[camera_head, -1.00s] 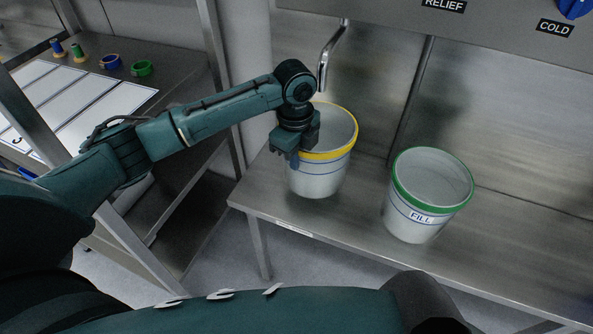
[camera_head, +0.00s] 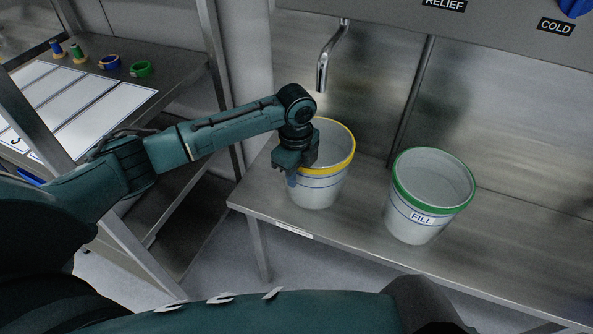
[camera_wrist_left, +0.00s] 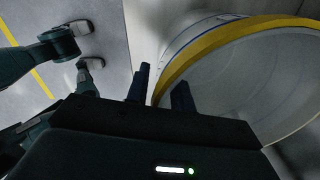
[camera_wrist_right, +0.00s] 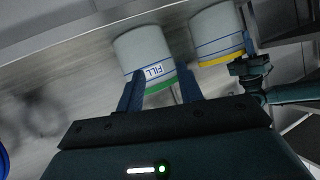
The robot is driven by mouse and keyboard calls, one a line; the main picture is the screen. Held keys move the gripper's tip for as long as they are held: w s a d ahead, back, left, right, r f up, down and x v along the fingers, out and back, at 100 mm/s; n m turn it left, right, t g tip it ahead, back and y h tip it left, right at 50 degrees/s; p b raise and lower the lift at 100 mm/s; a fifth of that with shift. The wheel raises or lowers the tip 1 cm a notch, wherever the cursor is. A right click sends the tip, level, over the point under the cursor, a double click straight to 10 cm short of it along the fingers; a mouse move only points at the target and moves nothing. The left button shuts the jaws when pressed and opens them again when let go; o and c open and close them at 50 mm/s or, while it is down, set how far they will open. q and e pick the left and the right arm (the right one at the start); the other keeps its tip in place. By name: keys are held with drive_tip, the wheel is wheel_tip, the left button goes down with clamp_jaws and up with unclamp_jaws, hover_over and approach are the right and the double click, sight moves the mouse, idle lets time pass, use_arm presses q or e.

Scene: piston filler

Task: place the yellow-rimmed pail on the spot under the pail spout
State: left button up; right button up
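The yellow-rimmed pail (camera_head: 319,186) is white with blue bands and hangs or stands upright at the left end of the steel bench. Its mouth is below the pail spout (camera_head: 322,72); the spot under it is hidden. My left gripper (camera_head: 292,174) is shut on the near left rim of this pail. In the left wrist view the yellow rim (camera_wrist_left: 170,75) runs between the two fingers. I cannot tell whether the pail's bottom touches the bench. My right gripper (camera_wrist_right: 160,92) is open and empty, with both pails in the distance.
A green-rimmed pail (camera_head: 415,222) labelled FILL stands to the right on the bench (camera_head: 350,232). A steel back panel rises behind, with a vertical pipe between the pails. A side table (camera_head: 185,85) at left holds white panels and several small coloured parts.

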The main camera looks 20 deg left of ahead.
use_arm(q)
drive_tip(key=shift+r, duration=0.1)
wheel_tip(320, 180, up, 12)
drive_tip(key=p, duration=0.1)
drive_tip(key=shift+p, duration=0.3)
drive_tip(key=shift+s, duration=0.1)
idle(0.4)
